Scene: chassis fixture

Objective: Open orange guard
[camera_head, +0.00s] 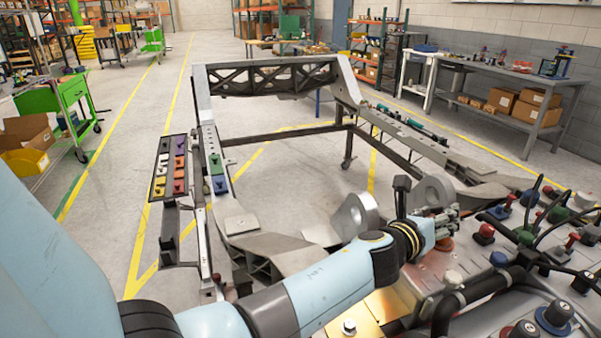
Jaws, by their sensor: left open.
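My left arm reaches in from the lower left, and its left gripper (443,221) is open over the near part of the chassis fixture. A copper-orange surface (436,264) shows just below and in front of the gripper. I cannot tell whether it is the orange guard or a part of the fixture. I see no clear gap or contact between the fingers and any guard, as the fingers are small and crowded by parts behind them. A yellow-orange plate (357,318) lies below my forearm. My right gripper is not in view.
Right of the gripper stand a red-topped knob (485,233), a green part (524,236), black cables and several other knobs. The grey chassis frame (275,77) stretches away beyond. A side tray (163,212) holds coloured pieces. Open floor lies inside the frame.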

